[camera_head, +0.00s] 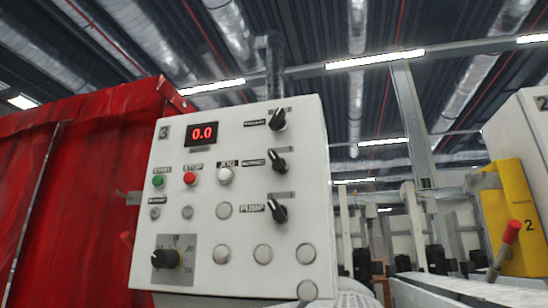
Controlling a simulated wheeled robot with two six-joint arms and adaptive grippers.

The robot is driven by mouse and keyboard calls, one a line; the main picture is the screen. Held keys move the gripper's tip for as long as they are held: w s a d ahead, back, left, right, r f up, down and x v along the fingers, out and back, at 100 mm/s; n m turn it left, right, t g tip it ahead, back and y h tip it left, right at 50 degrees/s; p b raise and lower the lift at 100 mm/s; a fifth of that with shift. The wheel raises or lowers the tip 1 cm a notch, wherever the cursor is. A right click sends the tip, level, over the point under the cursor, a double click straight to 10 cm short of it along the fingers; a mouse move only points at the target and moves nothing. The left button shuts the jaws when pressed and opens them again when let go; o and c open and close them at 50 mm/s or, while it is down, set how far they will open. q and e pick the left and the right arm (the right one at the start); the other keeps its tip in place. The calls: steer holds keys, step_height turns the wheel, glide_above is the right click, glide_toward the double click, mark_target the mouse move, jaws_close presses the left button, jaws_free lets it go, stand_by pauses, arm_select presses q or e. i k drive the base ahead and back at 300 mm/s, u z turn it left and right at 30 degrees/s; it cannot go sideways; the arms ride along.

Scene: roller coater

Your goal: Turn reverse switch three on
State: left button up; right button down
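A white control panel (236,190) marked 3 stands in the middle of the head view, slightly tilted in the picture. Three black rotary switches run down its right side: a top one (279,120), a middle one (278,162) and a bottom one (277,210) labelled PUMP. The labels beside the top and middle switches are too small to read surely, so I cannot tell which is reverse. All three switch handles slant, with no clear on or off reading. Neither of my grippers is in view.
The panel also bears a red 0.0 display (203,133), a green start button (158,181), a red stop button (190,179), a white jog button (225,176) and a dial (166,258). A red curtain (75,190) hangs left.

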mark_target(279, 164)
steer(key=u, duration=2.15)
steer(key=k, duration=1.1)
steer(key=z, duration=2)
